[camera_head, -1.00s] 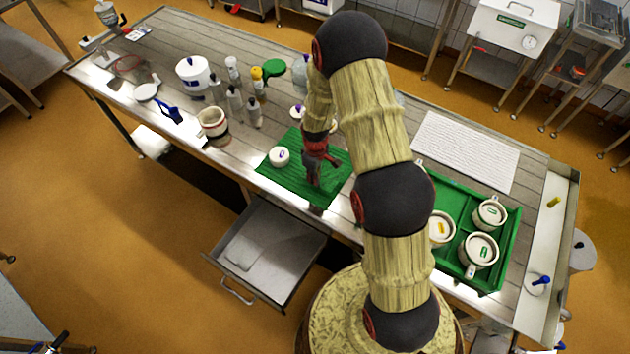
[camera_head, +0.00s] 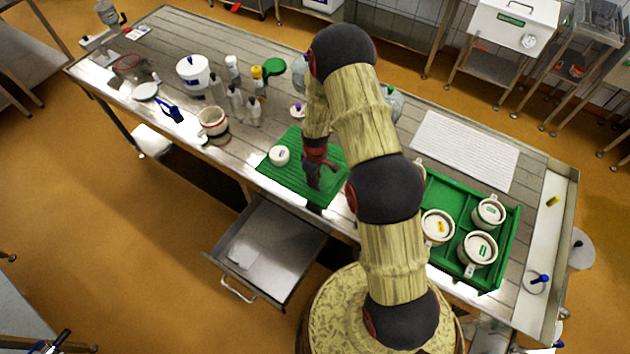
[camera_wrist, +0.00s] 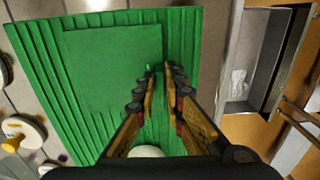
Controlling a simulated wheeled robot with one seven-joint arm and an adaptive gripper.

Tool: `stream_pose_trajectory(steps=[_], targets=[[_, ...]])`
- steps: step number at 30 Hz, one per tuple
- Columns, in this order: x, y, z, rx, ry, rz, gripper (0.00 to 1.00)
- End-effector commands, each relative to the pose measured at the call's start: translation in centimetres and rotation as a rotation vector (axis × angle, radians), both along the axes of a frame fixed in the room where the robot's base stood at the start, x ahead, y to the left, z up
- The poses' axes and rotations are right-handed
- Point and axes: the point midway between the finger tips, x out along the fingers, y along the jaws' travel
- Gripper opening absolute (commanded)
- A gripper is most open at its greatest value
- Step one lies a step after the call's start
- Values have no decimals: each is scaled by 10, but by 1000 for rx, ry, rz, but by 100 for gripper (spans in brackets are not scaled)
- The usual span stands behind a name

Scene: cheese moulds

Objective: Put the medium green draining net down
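A flat green square (camera_wrist: 112,60), which looks like the draining net, lies on the ribbed green mat (camera_wrist: 30,45) in the wrist view. I cannot make it out apart from the mat (camera_head: 285,185) in the head view. My gripper (camera_wrist: 161,72) points down over the mat, its fingertips on either side of the square's right edge. A narrow gap with green in it shows between the fingers. The gripper (camera_head: 320,178) also shows low over the mat in the head view, partly blurred by its dark colour.
A small white mould (camera_head: 279,156) stands on the mat left of my gripper. A green tray (camera_head: 505,250) with several white moulds lies to the right. Bottles (camera_head: 254,110) and a white bucket (camera_head: 193,72) stand behind left. An open drawer (camera_head: 265,250) juts out in front.

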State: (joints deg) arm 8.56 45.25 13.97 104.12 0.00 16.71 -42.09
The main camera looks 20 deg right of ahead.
Motion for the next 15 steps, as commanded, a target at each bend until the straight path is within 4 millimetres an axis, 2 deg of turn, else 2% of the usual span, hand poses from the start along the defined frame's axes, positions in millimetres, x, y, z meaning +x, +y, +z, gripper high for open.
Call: stream_pose_trajectory(steps=[7, 15], targets=[[0, 0, 1, 0, -1, 0, 27], [1, 0, 1, 0, -1, 0, 27]])
